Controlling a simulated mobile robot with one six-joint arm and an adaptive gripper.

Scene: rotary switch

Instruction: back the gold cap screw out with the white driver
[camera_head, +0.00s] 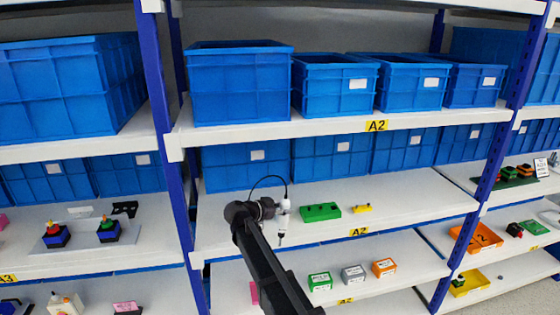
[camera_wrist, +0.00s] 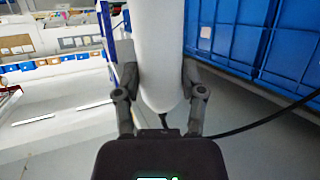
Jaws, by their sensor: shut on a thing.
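My gripper (camera_head: 277,209) is shut on the white driver (camera_head: 284,207). The driver is held upright in front of the middle shelf, with its thin dark bit pointing down. In the wrist view, my gripper's two fingers (camera_wrist: 158,78) press on both sides of the driver's thick white body (camera_wrist: 156,40), and a black cable runs off to the right. I cannot make out the gold cap screw in either view. A green block (camera_head: 320,212) and a small yellow part (camera_head: 362,208) lie on the shelf to the right of the driver, apart from it.
The middle shelf (camera_head: 410,198) has free room right of the yellow part. Blue bins (camera_head: 249,165) stand along its back. Blue uprights (camera_head: 487,165) bound the bay. On the lower shelf are green (camera_head: 320,281), grey (camera_head: 354,274) and orange (camera_head: 384,267) boxes.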

